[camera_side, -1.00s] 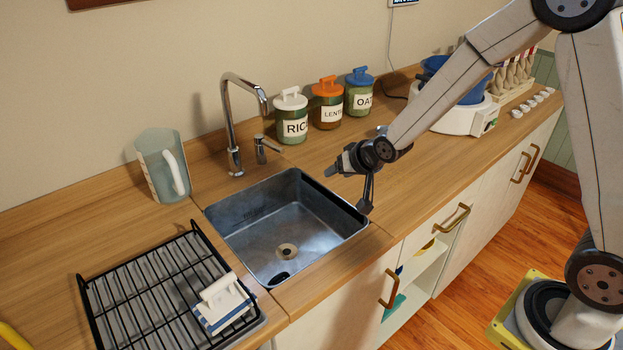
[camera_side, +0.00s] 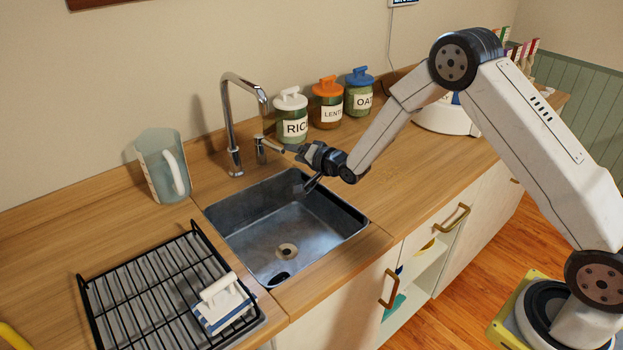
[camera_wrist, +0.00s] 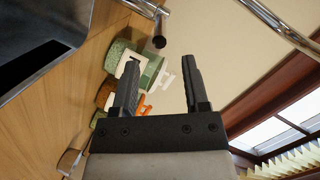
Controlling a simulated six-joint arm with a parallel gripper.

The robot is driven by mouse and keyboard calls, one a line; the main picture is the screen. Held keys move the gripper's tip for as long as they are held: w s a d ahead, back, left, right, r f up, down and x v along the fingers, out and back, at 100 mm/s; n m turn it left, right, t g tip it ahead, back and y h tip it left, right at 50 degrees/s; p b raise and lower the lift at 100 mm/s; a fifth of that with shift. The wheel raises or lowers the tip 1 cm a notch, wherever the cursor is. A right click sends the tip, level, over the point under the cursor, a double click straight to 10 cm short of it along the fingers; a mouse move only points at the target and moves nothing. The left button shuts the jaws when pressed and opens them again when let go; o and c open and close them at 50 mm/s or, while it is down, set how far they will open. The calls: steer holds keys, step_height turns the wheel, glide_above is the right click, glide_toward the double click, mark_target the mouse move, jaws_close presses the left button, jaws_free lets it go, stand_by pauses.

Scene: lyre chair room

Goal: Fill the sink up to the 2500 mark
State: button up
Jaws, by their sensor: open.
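The metal sink (camera_side: 330,215) is set into the wooden counter and shows no visible water; its drain is visible on the bottom. No 2500 mark can be made out. The chrome faucet (camera_side: 232,120) arches behind the sink, with a side lever (camera_side: 262,150) to its right. My gripper (camera_side: 297,167) is open and empty above the sink's back right corner, with one finger near the lever's tip. In the wrist view, the lever's dark end (camera_wrist: 159,42) shows beyond and between my open fingers (camera_wrist: 160,65). I cannot tell whether they touch.
A jug (camera_side: 160,170) stands left of the faucet. A rice canister (camera_side: 291,117), a lentil canister (camera_side: 327,105) and an oat canister (camera_side: 358,95) line the wall, close behind my gripper.

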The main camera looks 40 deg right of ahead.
mark_target(276, 146)
steer(key=shift+w, duration=0.1)
steer(key=shift+x, duration=3.75)
jaws_close()
